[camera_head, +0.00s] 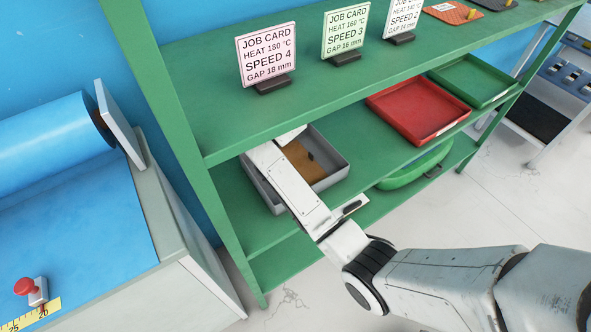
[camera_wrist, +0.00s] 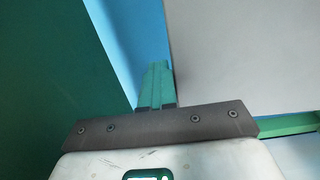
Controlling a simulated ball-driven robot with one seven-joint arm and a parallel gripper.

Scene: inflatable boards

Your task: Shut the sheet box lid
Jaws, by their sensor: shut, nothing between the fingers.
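A grey open-topped box (camera_head: 335,178) stands on the middle shelf in the head view, with a brown sheet (camera_head: 308,168) and a small dark mark or item inside. No lid can be made out clearly there; my forearm and the upper shelf hide the box's left and back parts. My gripper's fingertips are hidden in the head view. In the wrist view, my gripper (camera_wrist: 155,75) is shut, with its greenish fingers together and nothing between them. A large plain grey surface (camera_wrist: 240,55) lies just right of the fingers; I cannot tell whether it is the lid.
The upper green shelf (camera_head: 215,125) with job cards (camera_head: 267,55) hangs close above my arm. A red tray (camera_head: 417,108) and a green tray (camera_head: 470,80) sit right of the box. A blue-topped machine (camera_head: 75,220) stands at left. Open floor shows at lower right.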

